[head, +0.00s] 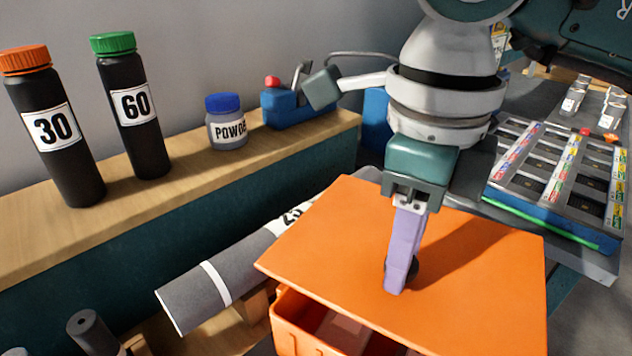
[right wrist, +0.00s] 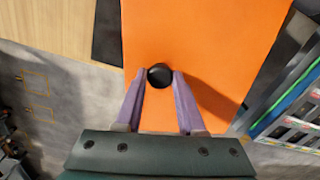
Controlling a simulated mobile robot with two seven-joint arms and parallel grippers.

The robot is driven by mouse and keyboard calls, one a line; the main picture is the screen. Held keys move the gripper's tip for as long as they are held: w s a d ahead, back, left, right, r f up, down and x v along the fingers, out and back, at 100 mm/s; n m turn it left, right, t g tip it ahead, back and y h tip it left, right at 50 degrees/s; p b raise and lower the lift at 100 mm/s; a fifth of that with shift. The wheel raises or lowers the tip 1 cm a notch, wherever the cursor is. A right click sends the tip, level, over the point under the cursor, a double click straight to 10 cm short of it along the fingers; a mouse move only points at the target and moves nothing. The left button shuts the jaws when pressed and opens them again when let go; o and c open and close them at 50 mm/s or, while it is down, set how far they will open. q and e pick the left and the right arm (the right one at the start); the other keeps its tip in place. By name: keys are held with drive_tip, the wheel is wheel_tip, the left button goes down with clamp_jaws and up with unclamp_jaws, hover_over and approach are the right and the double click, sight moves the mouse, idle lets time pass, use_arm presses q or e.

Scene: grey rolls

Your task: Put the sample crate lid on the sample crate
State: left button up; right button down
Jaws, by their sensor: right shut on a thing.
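The sample crate lid (head: 480,265) is a flat orange panel with a small black knob (right wrist: 160,76). My right gripper (head: 397,285) is shut on the knob, with its purple fingers on either side of it in the right wrist view (right wrist: 159,78). The sample crate (head: 290,325) is an orange open box at the bottom of the head view, partly hidden under the lid. The lid sits above the crate, tilted and out of line with it, with a gap along the left front edge. I cannot tell whether they touch. My left gripper is not in view.
A grey roll (head: 205,295) lies left of the crate. A wooden ledge (head: 190,190) behind holds two black bottles (head: 55,140) (head: 135,115), a powder jar (head: 226,128) and a blue device (head: 285,108). A compartment tray (head: 560,180) stands at right.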

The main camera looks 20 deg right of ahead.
sight(393, 297)
wheel_tip(393, 297, down, 6)
drive_tip(key=b, duration=0.5)
drive_tip(key=shift+f+b, duration=0.5)
drive_tip(key=shift+f+b, duration=0.4)
drive_tip(key=shift+b, duration=0.2)
idle(0.5)
idle(0.4)
drive_tip(key=shift+c, duration=2.2)
unclamp_jaws()
drive_tip(key=shift+r, duration=0.15)
